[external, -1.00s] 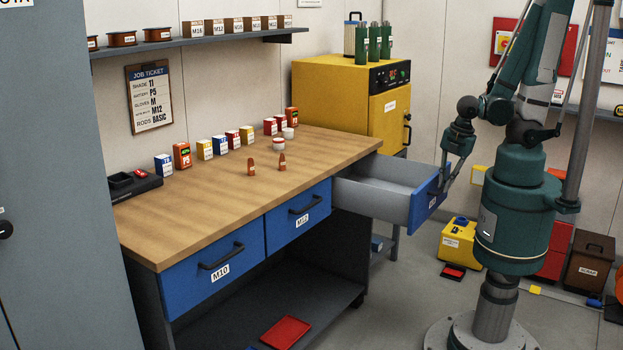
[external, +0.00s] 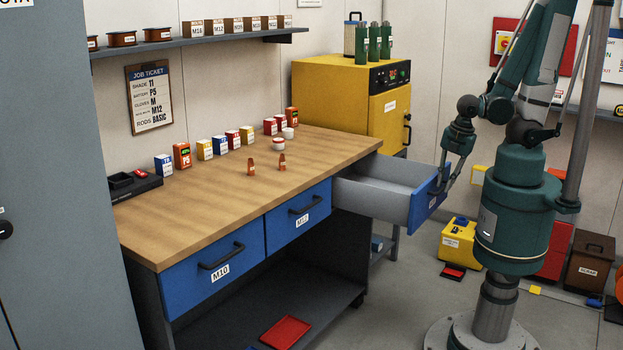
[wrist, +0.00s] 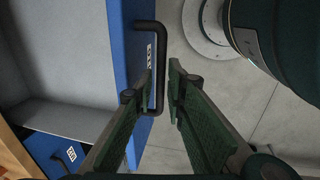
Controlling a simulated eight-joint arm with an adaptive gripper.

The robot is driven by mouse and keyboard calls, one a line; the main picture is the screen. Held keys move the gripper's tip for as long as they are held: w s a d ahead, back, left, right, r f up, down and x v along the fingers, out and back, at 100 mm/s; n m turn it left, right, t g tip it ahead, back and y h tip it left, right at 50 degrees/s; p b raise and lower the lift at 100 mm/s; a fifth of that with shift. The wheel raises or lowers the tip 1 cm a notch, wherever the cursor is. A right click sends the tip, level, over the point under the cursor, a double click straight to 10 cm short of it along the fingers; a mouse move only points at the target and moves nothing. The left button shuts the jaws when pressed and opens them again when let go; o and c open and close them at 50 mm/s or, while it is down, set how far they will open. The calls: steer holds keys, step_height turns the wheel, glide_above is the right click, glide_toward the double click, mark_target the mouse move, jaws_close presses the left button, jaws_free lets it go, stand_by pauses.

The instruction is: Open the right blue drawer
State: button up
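The right blue drawer (external: 427,199) of the workbench is pulled far out, and its grey inside (external: 375,188) looks empty. In the wrist view its blue front (wrist: 128,45) and black bar handle (wrist: 160,75) show. My gripper (wrist: 160,88) has one finger on each side of the handle bar, with the left finger between the bar and the drawer front. A narrow gap shows between the bar and each finger, so the fingers look parted around it. In the external view my gripper (external: 443,183) is at the drawer front and partly hides it.
The M10 drawer (external: 214,268) and the middle drawer (external: 300,214) are closed. Small boxes and two brown cones stand on the wooden bench top (external: 225,195). A yellow oven (external: 350,95) stands behind the open drawer. A yellow case (external: 458,242) sits on the floor beyond it.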

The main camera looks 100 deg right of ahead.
steer(key=shift+r, duration=0.2)
steer(key=shift+a+r, duration=0.1)
steer(key=shift+r, duration=0.25)
steer(key=shift+s+r, duration=0.1)
step_height(320, 180, up, 10)
steer(key=s+a, duration=0.1)
steer(key=shift+s+a, duration=0.2)
stand_by(1.8)
steer(key=shift+r, duration=0.1)
stand_by(0.6)
steer(key=w+a+r+m+t, duration=0.2)
steer(key=w+a+r+m, duration=0.2)
steer(key=w+r, duration=0.3)
steer(key=w+a+r+m+t+y, duration=0.1)
steer(key=w+a+r+m+t, duration=0.2)
steer(key=w+r, duration=0.5)
steer(key=w+a+m, duration=0.1)
steer(key=w+m, duration=0.1)
steer(key=w, duration=0.1)
steer(key=shift+a+t+y, duration=0.3)
